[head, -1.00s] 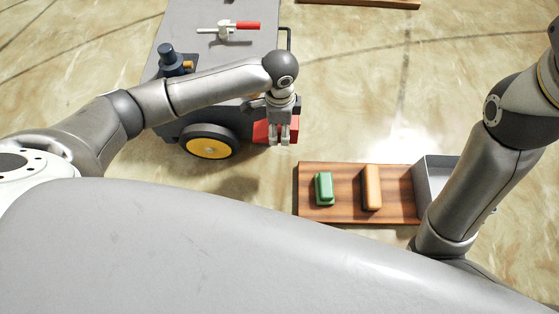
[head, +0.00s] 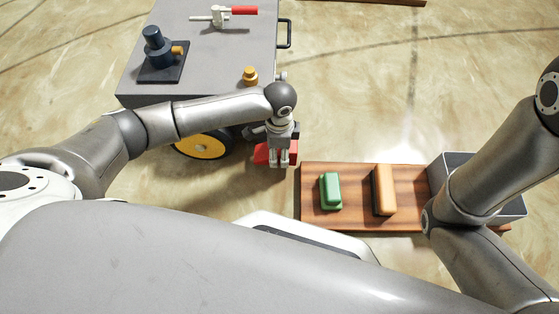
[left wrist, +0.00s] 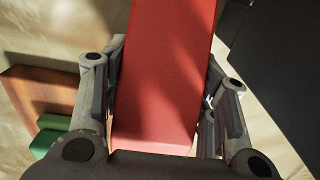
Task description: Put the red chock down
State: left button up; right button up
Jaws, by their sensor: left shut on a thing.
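The red chock (head: 262,154) is held by my left gripper (head: 279,164), beside the cart's near right corner and left of the wooden board. In the head view the gripper and arm hide part of it. In the left wrist view the red chock (left wrist: 165,75) fills the middle, with the gripper's fingers (left wrist: 165,105) shut on its two sides. Whether its underside touches the floor cannot be told. My right arm is at the right of the head view, and its gripper is out of sight.
A wooden board (head: 355,216) on the floor holds a green block (head: 330,190) and an orange block (head: 384,188). A grey bin (head: 512,207) is at its right end. The grey cart (head: 215,60), with yellow-hubbed wheels, stands close behind my left arm. Open floor (head: 360,100) lies behind the board.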

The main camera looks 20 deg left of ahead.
aim_at(279, 158)
pick_arm(q)
jog(key=shift+f+b, duration=1.8)
jog(key=shift+f, duration=0.45)
jog(key=o, duration=1.2)
jog(key=shift+r, duration=0.2)
notch_tip(279, 158, up, 12)
jog(key=p, duration=0.9)
jog(key=shift+f, duration=0.1)
